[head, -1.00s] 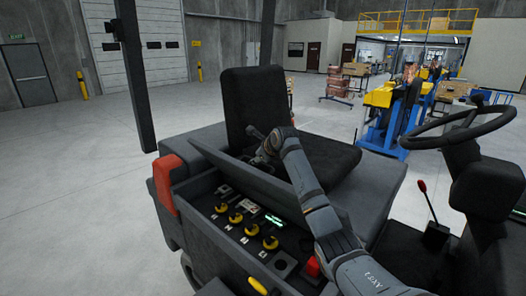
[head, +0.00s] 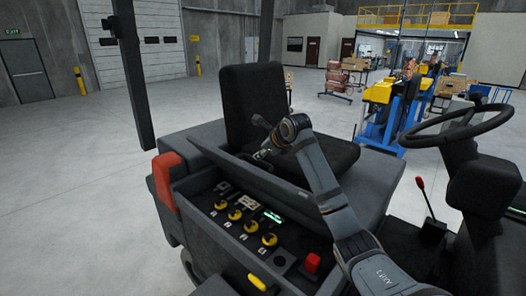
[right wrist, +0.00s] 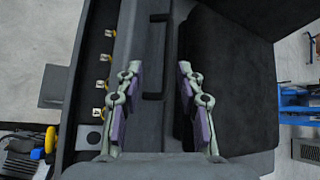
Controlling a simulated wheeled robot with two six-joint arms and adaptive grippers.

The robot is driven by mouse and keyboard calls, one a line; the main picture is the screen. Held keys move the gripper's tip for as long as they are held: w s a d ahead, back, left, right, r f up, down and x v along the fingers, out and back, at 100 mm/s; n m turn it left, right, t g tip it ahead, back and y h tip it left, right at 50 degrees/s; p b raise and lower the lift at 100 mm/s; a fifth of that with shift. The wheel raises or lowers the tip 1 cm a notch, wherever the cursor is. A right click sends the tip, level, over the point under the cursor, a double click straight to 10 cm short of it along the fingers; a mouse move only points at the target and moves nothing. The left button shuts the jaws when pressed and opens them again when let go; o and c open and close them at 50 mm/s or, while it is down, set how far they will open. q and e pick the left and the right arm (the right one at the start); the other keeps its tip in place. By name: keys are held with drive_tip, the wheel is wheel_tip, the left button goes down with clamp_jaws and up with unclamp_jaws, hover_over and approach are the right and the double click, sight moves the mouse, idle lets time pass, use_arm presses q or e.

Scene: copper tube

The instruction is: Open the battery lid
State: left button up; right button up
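The battery lid (head: 240,173) is a long dark grey panel between the row of yellow knobs and the black seat, and it looks tilted. In the right wrist view, the lid (right wrist: 133,45) carries a dark bar handle (right wrist: 153,60). My right gripper (head: 262,153) is over the lid beside the seat, its fingers partly hidden by its own wrist. In the right wrist view my right gripper (right wrist: 160,98) is open, with purple pads apart and nothing held. The handle lies between and ahead of the fingers; whether they touch it cannot be told. My left gripper is out of view.
The black seat (head: 253,95) rises behind the lid, its cushion (right wrist: 225,85) close to the right finger. Yellow knobs (head: 252,226) and a red button (head: 312,262) line the front panel. A steering wheel (head: 458,125) and red-knobbed lever (head: 421,184) stand at the right.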

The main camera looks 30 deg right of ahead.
idle(0.4)
drive_tip(key=shift+s+r, duration=0.25)
drive_tip(key=v, duration=1.1)
drive_tip(key=shift+s, duration=0.2)
drive_tip(key=shift+c, duration=0.4)
